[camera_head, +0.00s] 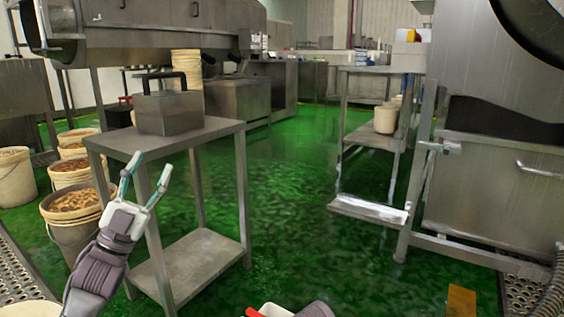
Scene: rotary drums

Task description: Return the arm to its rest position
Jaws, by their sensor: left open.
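My left gripper (152,165) is in the lower left of the head view, pointing up, with its two teal-tipped fingers spread apart and nothing between them. It appears in front of the near left leg of a small metal table (215,130). A grey metal box with a dark handle (170,112) stands on that table, above and beyond the gripper, apart from it in the picture. My left arm comes up from the bottom left edge. A white, red and dark part at the bottom middle may be mine; no fingers of my right gripper show.
Buckets with brownish contents (75,200) stand on the left, close to my left arm. Stacked tubs (187,68) stand behind the table. A large metal machine (500,190) fills the right side. The green floor (300,220) in the middle is clear.

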